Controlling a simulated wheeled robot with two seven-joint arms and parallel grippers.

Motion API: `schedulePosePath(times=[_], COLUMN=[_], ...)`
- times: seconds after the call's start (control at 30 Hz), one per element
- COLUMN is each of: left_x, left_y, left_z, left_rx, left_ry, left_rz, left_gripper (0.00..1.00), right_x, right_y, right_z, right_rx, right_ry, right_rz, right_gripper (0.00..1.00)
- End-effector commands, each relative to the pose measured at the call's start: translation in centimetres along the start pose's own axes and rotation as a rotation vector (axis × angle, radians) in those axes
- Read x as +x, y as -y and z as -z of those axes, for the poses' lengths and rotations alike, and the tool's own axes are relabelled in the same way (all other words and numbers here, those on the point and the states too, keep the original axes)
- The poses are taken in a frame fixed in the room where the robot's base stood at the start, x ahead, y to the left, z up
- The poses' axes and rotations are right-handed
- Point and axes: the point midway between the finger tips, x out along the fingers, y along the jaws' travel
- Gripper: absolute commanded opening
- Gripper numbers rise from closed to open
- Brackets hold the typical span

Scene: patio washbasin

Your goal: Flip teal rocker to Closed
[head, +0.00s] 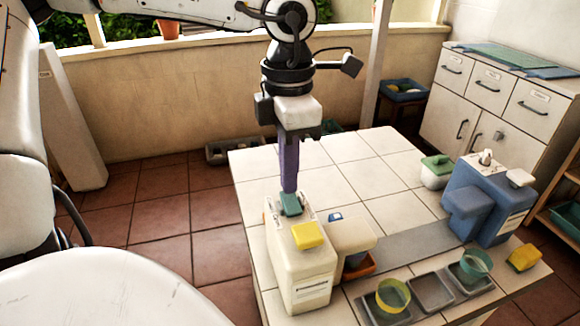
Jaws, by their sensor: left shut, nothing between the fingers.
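The teal rocker (291,205) sits on top of a cream dispenser (303,268) at the near left of the tiled table. My left gripper (289,188) points straight down from above, its purple fingers shut with nothing between them. Its fingertips are at the rear edge of the teal rocker and hide part of it. I cannot tell whether they touch or which way the rocker is tilted. My right gripper is out of view.
A yellow block (308,234) sits on the cream dispenser in front of the rocker. A blue dispenser (486,200) stands at the right. Between them, yellow (393,296) and teal (476,264) cups sit in grey trays. The table's back left is clear.

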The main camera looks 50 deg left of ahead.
Motion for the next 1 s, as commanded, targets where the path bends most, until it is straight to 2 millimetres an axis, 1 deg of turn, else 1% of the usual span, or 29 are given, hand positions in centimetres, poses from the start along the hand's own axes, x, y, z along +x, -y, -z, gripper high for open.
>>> schedulePosePath(times=[1.0], left_x=[1.6], left_y=[0.0], left_z=[0.0], left_rx=[0.0], left_ry=[0.0], left_rz=[0.0], left_gripper=[0.0], right_x=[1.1], right_y=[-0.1], right_z=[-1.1], right_rx=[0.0], right_ry=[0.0], right_rz=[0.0], right_gripper=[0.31])
